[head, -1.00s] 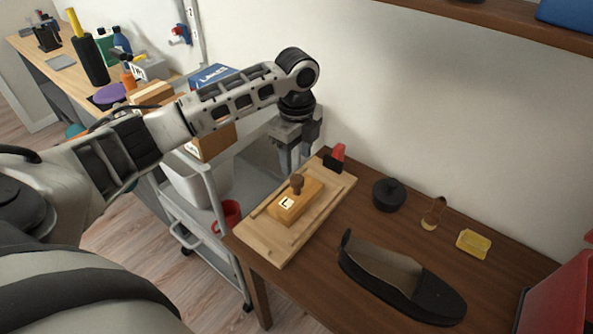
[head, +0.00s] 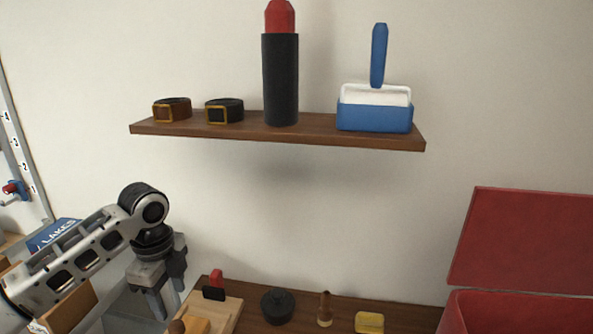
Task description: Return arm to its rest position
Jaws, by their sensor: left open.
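My left arm comes in from the left in the head view and bends down at the wrist. My left gripper (head: 165,300) points downward with its two fingers apart and nothing between them. It hangs just left of a wooden board (head: 226,312) on the table, apart from the things on it. My right gripper is not in view.
A wall shelf (head: 280,138) holds two belts, a black cylinder with a red top (head: 281,80) and a blue-and-white box (head: 374,112). A black knobbed disc (head: 278,306), a small brown piece (head: 324,309) and a yellow item (head: 369,322) lie on the table. An open red box (head: 520,312) stands right.

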